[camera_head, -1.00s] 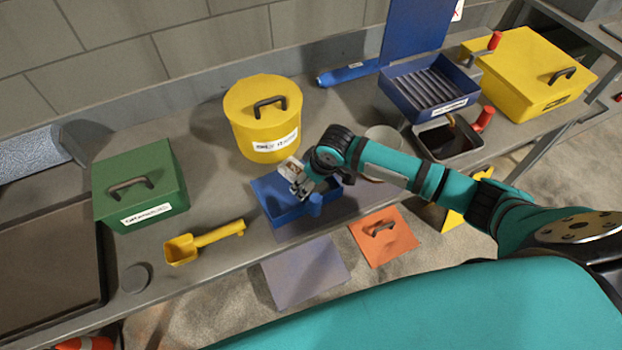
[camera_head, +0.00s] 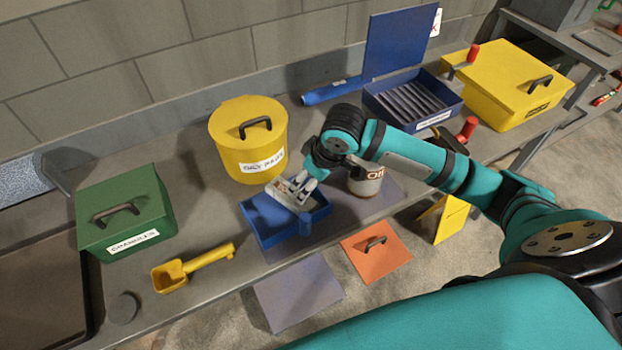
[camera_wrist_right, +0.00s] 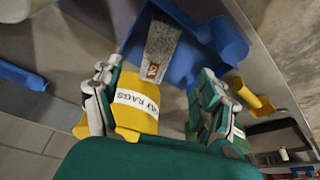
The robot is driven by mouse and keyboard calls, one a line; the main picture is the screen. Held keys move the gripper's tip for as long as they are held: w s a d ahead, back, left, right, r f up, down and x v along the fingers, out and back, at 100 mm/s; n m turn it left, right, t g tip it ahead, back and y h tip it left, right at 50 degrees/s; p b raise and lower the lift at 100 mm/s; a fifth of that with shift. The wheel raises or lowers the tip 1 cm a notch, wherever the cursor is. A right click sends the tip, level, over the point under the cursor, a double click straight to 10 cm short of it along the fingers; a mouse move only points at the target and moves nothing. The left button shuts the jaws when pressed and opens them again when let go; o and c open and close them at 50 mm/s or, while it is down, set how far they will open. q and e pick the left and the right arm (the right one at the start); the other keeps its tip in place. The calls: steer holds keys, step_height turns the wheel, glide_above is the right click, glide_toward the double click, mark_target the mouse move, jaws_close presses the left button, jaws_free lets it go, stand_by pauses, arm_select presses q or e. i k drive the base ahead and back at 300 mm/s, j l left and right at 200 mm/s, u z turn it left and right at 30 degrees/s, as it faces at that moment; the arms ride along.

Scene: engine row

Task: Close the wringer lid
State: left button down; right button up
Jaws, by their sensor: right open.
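The wringer (camera_head: 455,112) is a blue box with ridged slats inside, at the back right of the bench in the head view. Its blue lid (camera_head: 400,42) stands upright and open at the back. My right gripper (camera_head: 292,192) is far to the left of it, over a small blue tray (camera_head: 262,241). In the right wrist view my right gripper (camera_wrist_right: 155,98) is open, with its fingers apart. My left gripper is in neither view.
A yellow oily rags bin (camera_head: 240,140) stands behind the gripper. An oil can (camera_head: 366,183) stands under my right forearm. A yellow box (camera_head: 515,85) is right of the wringer. A green box (camera_head: 120,205) and yellow scoop (camera_head: 172,275) are left. A blue tube (camera_head: 330,91) lies behind.

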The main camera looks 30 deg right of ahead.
mark_target(397, 40)
steer(key=z, duration=1.5)
